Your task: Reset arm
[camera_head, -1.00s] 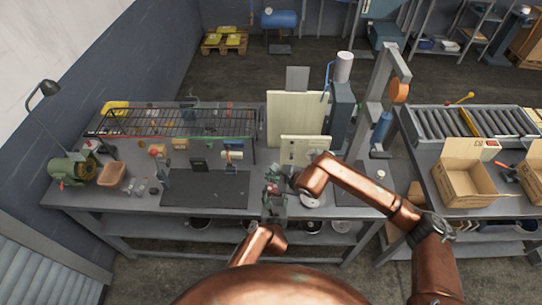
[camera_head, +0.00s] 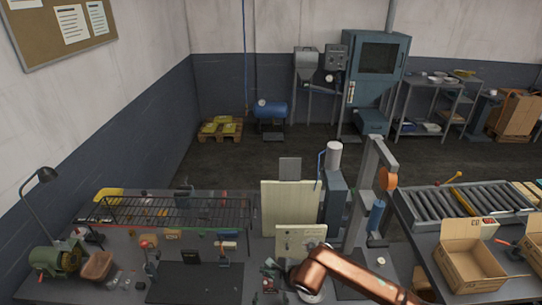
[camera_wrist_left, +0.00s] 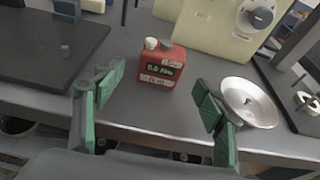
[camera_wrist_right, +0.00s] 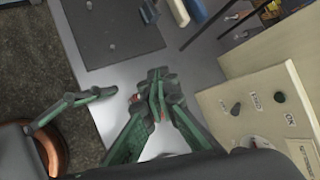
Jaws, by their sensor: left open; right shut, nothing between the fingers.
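My left gripper (camera_head: 267,290) is at the bottom edge of the head view, low over the front of the bench. In the left wrist view (camera_wrist_left: 160,85) its green-padded fingers are wide apart, with nothing held. A small red device (camera_wrist_left: 165,70) with a display stands on the bench beyond the gap. My right gripper (camera_head: 272,267) is just above the left one in the head view. In the right wrist view (camera_wrist_right: 157,88) its fingers are together and empty; the left gripper's fingers (camera_wrist_right: 75,100) show at the left. A silver pan (camera_wrist_left: 250,103) sits right of the red device.
A cream control panel (camera_head: 300,238) stands close behind the grippers. A dark mat (camera_head: 195,283) lies to the left, below a wire rack (camera_head: 175,212). A post frame (camera_head: 365,190) rises to the right. An open cardboard box (camera_head: 470,270) stands farther right.

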